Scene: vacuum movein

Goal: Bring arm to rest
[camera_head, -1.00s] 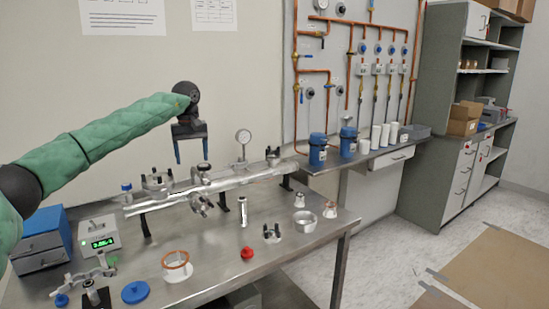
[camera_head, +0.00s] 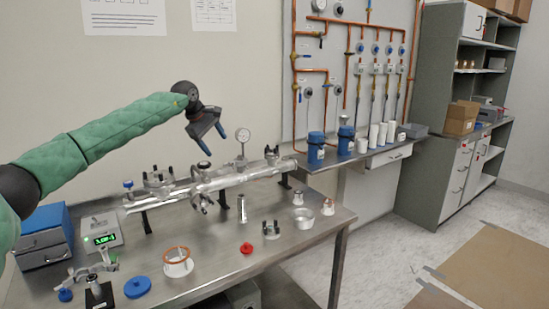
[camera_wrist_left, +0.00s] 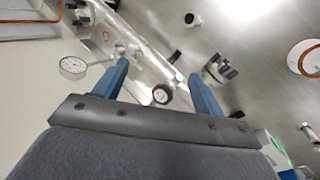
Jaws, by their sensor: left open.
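My left gripper (camera_head: 216,142) hangs in the air above the steel vacuum tube (camera_head: 235,177), in front of the wall. Its two blue fingers are spread apart with nothing between them. In the left wrist view the open fingers (camera_wrist_left: 158,82) point over the tube (camera_wrist_left: 140,55) and the steel table (camera_wrist_left: 245,60), touching neither as far as I can see. The green-sleeved arm comes in from the left, raised above the bench. My right gripper is not in view.
The steel table (camera_head: 225,262) holds a gauge (camera_head: 242,136), a red knob (camera_head: 246,248), a blue disc (camera_head: 137,287), a copper-ringed white flange (camera_head: 177,263) and a green-display box (camera_head: 103,234). Blue and white containers (camera_head: 316,147) stand on the shelf behind.

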